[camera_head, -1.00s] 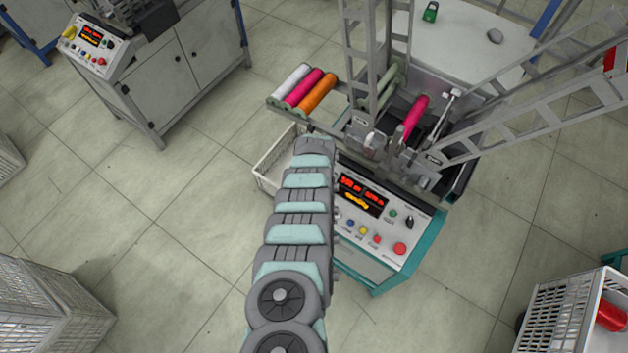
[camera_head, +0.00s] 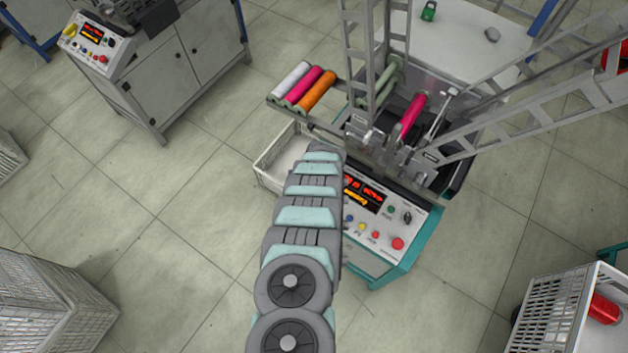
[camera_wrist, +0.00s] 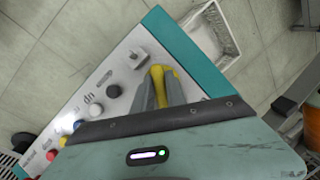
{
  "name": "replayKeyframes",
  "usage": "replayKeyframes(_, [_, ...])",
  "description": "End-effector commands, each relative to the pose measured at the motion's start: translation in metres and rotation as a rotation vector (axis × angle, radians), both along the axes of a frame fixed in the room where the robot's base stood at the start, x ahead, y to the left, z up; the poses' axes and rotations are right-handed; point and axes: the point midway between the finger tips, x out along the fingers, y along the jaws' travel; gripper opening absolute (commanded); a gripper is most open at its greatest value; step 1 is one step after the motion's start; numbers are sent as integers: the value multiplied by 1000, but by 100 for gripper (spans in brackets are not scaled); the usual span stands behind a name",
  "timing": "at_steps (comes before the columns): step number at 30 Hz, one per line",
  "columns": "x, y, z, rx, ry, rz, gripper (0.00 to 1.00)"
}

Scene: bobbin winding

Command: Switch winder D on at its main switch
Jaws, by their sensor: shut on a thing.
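A winder with a teal-edged white control panel (camera_head: 385,232) stands right of centre in the head view. No letter on it is readable to me. Its display (camera_head: 363,194) is lit with red digits and yellow text. In the wrist view, my gripper (camera_wrist: 160,84) is over the panel (camera_wrist: 118,65), with its grey fingers shut on a yellow handle (camera_wrist: 157,70), seemingly the main switch. The fingers hide part of the handle, and its marks cannot be read. In the head view my arm hides the gripper and that panel end.
Pink (camera_head: 408,118) and orange (camera_head: 318,91) bobbins sit behind the panel. A red button (camera_head: 398,243) and several small knobs are on it. A white bin (camera_head: 265,172) stands left of the winder. Another winder (camera_head: 170,75) stands upper left. Open floor lies between them.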

Motion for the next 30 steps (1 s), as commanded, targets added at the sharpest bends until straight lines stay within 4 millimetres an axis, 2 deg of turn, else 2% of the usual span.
replayKeyframes(4, [1, 0, 1, 1, -1, -3, 0])
replayKeyframes(5, [1, 0, 1, 1, -1, -3, 18])
replayKeyframes(12, [0, 0, 0, 1, -1, -1, 38])
replayKeyframes(22, [0, 0, 2, 1, -1, -1, 38])
replayKeyframes(30, [-3, -2, 22, 3, 2, -1, 38])
